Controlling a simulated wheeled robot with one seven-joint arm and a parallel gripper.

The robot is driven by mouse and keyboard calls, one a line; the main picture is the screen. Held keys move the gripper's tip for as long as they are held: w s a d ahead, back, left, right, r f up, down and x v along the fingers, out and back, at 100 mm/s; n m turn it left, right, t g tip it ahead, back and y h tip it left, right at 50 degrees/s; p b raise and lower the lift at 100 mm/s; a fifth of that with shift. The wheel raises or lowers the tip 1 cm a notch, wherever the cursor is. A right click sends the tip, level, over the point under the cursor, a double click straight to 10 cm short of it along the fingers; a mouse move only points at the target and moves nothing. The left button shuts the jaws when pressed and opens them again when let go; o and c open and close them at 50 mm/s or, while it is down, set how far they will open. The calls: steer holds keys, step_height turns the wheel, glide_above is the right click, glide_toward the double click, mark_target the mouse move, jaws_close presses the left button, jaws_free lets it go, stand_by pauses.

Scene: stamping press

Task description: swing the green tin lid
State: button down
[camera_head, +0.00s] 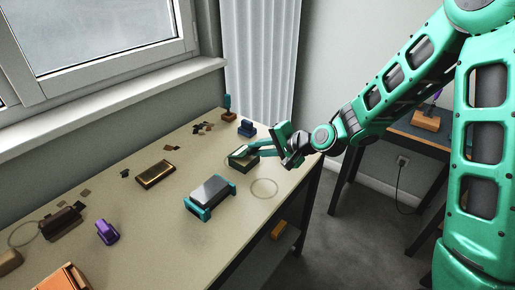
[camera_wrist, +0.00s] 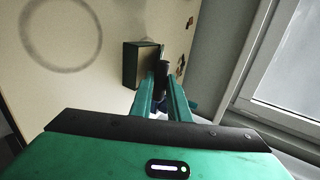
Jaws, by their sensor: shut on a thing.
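The green tin (camera_head: 240,162) stands on the table near its right edge in the head view, a small dark green box. In the wrist view the tin (camera_wrist: 130,67) is left of the fingertips and its upper face looks pale. My gripper (camera_head: 251,151) reaches it from the right, with its fingers low over the tin. In the wrist view my gripper (camera_wrist: 163,78) is shut on a dark upright piece at the tin's edge, which looks like the lid (camera_wrist: 161,68). The fingers hide part of it, and the lid's exact angle cannot be told.
A grey block with teal ends (camera_head: 209,195) stands in front of the tin. A faint ring mark (camera_head: 264,188) lies to the right. A blue stamp-like thing (camera_head: 247,128) is behind. A brown tin (camera_head: 155,174) and a purple piece (camera_head: 107,232) are left. The window sill (camera_head: 120,90) borders the table.

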steer(key=shift+s+d+f, duration=0.15)
steer(key=shift+d+f, duration=0.1)
steer(key=shift+f, duration=0.25)
steer(key=shift+s+d+f, duration=0.15)
steer(key=shift+d+f, duration=0.05)
steer(key=shift+f, duration=0.3)
steer(key=shift+f, duration=0.1)
steer(key=shift+s+d+f, duration=0.15)
steer(key=shift+f, duration=0.8)
steer(key=c, duration=1.6)
jaws_free()
steer(key=shift+c, duration=0.2)
